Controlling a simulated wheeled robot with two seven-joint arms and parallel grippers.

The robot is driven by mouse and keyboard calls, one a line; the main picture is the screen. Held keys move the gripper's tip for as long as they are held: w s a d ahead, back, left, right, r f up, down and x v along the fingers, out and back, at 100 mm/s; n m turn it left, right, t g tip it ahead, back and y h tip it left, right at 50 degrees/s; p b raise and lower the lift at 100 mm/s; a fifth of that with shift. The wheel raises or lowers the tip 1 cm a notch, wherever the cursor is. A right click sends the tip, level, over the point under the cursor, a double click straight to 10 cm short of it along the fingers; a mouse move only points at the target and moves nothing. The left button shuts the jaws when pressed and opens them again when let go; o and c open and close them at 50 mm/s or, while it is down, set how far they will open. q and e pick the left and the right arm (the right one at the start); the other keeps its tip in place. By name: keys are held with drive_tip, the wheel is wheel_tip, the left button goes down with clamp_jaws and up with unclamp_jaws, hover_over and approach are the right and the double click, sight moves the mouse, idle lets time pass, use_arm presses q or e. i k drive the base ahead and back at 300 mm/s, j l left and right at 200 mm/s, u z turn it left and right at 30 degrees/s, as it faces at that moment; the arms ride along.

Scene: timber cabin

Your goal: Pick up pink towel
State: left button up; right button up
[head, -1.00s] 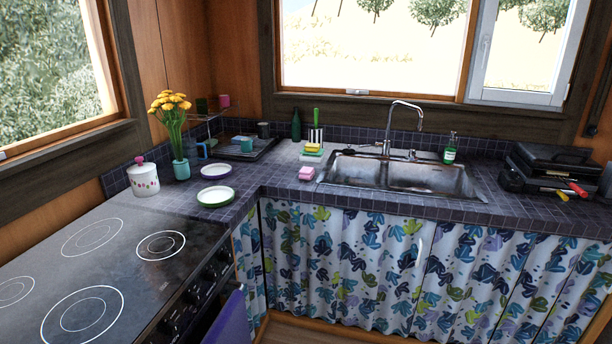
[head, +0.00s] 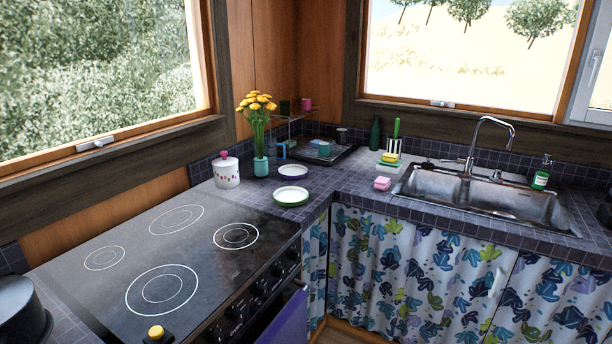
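I see no clearly pink towel in the head view. A purple, cloth-like piece (head: 283,324) hangs at the oven front, cut off by the bottom edge. Neither of my grippers is in view.
The black stove (head: 165,255) fills the lower left, with a dark pot (head: 20,312) and a yellow-topped item (head: 156,333) near it. Two plates (head: 291,196), a flower vase (head: 261,166) and a lidded jar (head: 227,172) stand on the counter. The sink (head: 470,198) is at right.

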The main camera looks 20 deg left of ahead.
sight(381, 182)
drive_tip(key=i+l+u, duration=0.2)
drive_tip(key=i+l, duration=0.2)
drive_tip(key=i, duration=0.5)
drive_tip(key=i+l+u, duration=0.2)
drive_tip(key=i+l, duration=0.35)
drive_tip(key=i, duration=0.3)
drive_tip(key=i+l+u, duration=0.25)
drive_tip(key=i+l, duration=0.4)
drive_tip(key=i, duration=0.15)
